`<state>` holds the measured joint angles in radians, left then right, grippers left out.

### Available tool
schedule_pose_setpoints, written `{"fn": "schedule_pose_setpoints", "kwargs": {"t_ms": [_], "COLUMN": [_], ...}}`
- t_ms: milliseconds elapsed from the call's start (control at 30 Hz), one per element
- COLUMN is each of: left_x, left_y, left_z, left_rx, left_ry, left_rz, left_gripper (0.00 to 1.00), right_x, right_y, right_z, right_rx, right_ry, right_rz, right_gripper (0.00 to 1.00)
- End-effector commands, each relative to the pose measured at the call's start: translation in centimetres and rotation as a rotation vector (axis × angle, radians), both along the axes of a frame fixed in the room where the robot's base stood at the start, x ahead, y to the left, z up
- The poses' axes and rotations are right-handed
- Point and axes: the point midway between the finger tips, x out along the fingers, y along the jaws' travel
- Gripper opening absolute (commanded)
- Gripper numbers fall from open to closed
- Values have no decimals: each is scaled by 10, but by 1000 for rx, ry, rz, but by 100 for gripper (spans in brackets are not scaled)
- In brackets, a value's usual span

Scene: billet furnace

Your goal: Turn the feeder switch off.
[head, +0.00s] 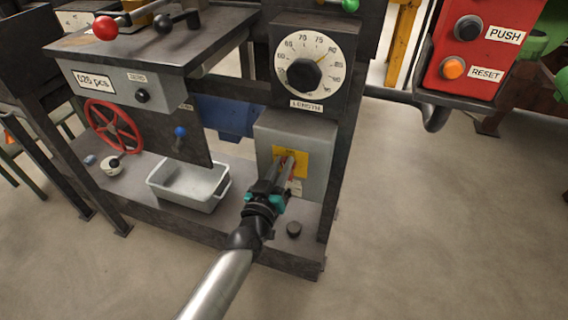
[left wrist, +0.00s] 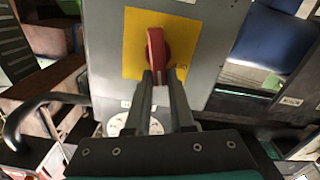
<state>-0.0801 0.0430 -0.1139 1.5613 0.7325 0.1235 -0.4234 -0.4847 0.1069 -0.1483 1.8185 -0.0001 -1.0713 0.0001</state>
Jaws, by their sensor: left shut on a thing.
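The feeder switch is a red rotary handle on a yellow plate (head: 299,155) on the front of a grey box (head: 318,138). In the left wrist view the red handle (left wrist: 156,48) stands nearly upright on the yellow plate (left wrist: 133,45). My left gripper (head: 284,165) reaches the switch from the front. In the left wrist view its two fingers (left wrist: 160,80) are closed on the lower end of the handle. The fingers hide part of the handle in the head view. Lettering on the plate is too small to read. My right gripper is not in view.
A length dial (head: 316,62) sits above the grey box. A grey bin (head: 190,186) and a red handwheel (head: 113,127) are to the left. A red panel with PUSH and RESET buttons (head: 478,50) is at upper right. The floor (head: 430,220) at right is clear.

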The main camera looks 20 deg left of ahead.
Motion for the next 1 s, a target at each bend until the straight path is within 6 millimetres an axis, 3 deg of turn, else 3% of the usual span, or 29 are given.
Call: {"fn": "schedule_pose_setpoints", "kwargs": {"t_ms": [600,1000], "left_x": [0,0], "left_y": [12,17], "left_z": [-10,-18], "left_rx": [-586,-960], "left_ry": [23,36], "left_rz": [0,1], "left_gripper": [0,0], "right_x": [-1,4], "right_y": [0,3], "right_z": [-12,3], "right_rx": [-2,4], "right_ry": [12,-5], "right_rz": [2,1], "right_gripper": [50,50]}}
